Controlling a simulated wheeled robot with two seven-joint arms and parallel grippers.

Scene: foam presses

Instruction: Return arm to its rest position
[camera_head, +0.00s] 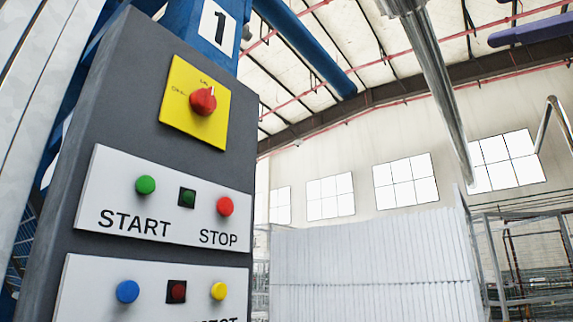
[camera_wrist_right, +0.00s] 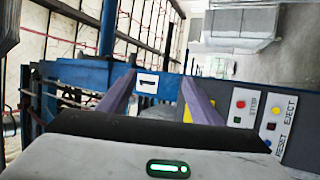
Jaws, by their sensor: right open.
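My right gripper (camera_wrist_right: 156,77) shows in the right wrist view as two purple fingers, spread apart with nothing between them. Beyond it is the press's blue frame with a white "1" sign (camera_wrist_right: 147,83). The dark grey control panel (camera_head: 130,110) fills the left of the head view; part of it also shows at the right of the wrist view, turned sideways. It carries a red rotary switch (camera_head: 203,101) on a yellow plate, a green START button (camera_head: 145,185) and a red STOP button (camera_head: 224,206). My fingers are apart from the buttons. My left gripper is in neither view.
A lower plate has a blue button (camera_head: 128,292), a dark red lamp (camera_head: 177,291) and a yellow button (camera_head: 218,291). White corrugated panels (camera_head: 370,260) and metal frames (camera_head: 520,255) stand at the back right. A shiny metal pole (camera_head: 435,80) crosses the upper right.

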